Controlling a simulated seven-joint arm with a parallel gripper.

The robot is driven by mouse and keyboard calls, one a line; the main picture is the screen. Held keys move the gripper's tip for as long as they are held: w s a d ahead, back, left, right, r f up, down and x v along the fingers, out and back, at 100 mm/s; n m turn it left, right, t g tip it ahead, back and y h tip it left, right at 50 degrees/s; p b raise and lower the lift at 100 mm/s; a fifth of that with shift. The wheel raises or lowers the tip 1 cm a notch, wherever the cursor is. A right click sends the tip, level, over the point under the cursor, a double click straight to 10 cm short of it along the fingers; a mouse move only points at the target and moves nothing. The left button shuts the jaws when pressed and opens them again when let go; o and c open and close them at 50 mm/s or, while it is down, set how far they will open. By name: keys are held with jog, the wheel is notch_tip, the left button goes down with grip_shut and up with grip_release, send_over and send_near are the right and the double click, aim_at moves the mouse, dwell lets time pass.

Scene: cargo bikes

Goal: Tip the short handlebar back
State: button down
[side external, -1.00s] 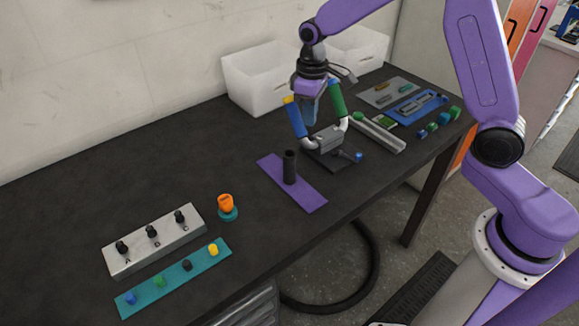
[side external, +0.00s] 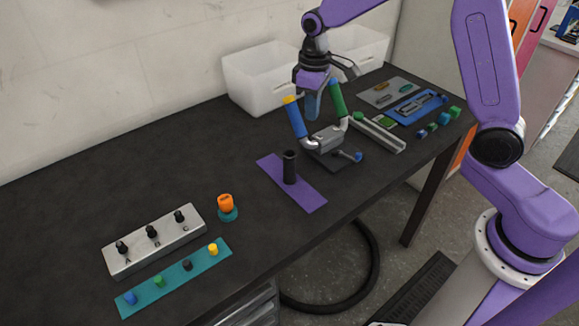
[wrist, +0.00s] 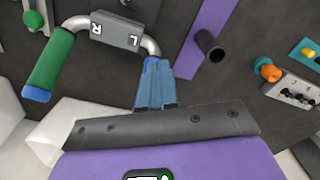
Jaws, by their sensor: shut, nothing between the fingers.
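The handlebar stands on the dark table, with a silver block (side external: 326,138) marked R and L (wrist: 115,30) and two bent metal tubes. One upright grip is blue with a yellow end (side external: 294,118); the other is green (side external: 337,99) with a blue end in the wrist view (wrist: 48,68). My gripper (side external: 312,117) is shut and empty, pointing down between the two grips in the side view. In the wrist view its blue fingers (wrist: 152,64) overlap the tube on the L side and hide most of the blue grip. I cannot tell whether they touch it.
A black post on a purple plate (side external: 310,198) stands in front. A dark plate with a blue-knobbed lever (side external: 347,155) lies beside the block. A grey slider rail (side external: 378,133) is to the right, white bins (side external: 258,78) behind. The table's left middle is clear.

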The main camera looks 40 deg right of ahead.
notch_tip(320, 180, up, 7)
jog(key=s, duration=0.2)
jog(key=shift+s, duration=0.2)
dwell(0.5)
jog(key=s+d+f+n, duration=0.1)
jog(key=s+n, duration=0.2)
jog(key=s, duration=1.2)
jog(key=s+d+f+n, duration=0.1)
jog(key=s+f+n, duration=0.1)
jog(key=s, duration=1.3)
jog(key=shift+f+n, duration=0.15)
jog(key=shift+n, duration=0.65)
